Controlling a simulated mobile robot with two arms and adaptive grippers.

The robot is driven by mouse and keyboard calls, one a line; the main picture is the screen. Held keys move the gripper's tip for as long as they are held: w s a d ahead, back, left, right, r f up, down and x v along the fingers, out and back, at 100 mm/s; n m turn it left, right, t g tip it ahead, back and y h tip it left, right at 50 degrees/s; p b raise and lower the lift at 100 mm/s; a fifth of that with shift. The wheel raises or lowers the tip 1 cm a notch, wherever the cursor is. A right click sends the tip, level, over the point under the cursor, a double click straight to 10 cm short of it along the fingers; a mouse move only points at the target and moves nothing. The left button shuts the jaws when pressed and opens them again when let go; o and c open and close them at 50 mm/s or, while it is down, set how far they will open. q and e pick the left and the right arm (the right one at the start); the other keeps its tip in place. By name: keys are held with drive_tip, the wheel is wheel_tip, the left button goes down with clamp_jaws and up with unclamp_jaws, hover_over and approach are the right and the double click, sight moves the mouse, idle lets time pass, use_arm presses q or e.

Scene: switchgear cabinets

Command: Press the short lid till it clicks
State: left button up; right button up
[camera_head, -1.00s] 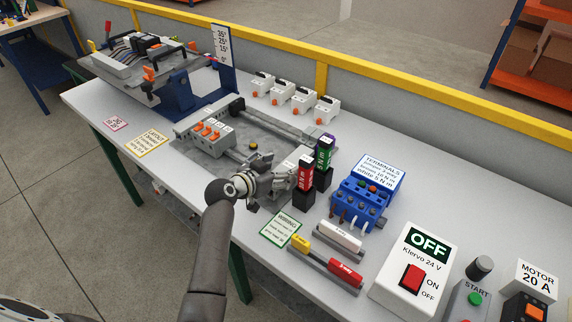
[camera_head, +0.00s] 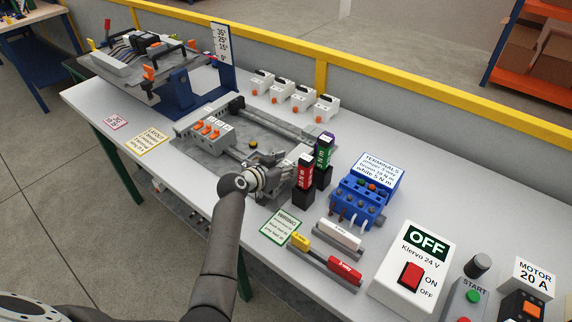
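The grey mounting plate (camera_head: 203,152) lies on the bench, with a long grey strip (camera_head: 275,122) along its back and a row of grey modules with orange levers (camera_head: 210,132) at its left. My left gripper (camera_head: 277,180) is over the plate's front right part, pointing right and seen from behind. I cannot clearly make out the short lid; the gripper covers that part of the plate. My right gripper is not in view.
A red-handled driver (camera_head: 304,174) and a green-handled driver (camera_head: 323,152) stand upright close right of the gripper. A blue terminal block (camera_head: 357,198) is further right. A white OFF box (camera_head: 412,270) stands at the front right. White cases (camera_head: 302,97) line the back.

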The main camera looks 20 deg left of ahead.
use_arm(q)
drive_tip(key=c, duration=0.4)
drive_tip(key=shift+s+f+b, duration=0.1)
drive_tip(key=shift+f+b, duration=0.3)
idle(0.4)
drive_tip(key=o, duration=1.2)
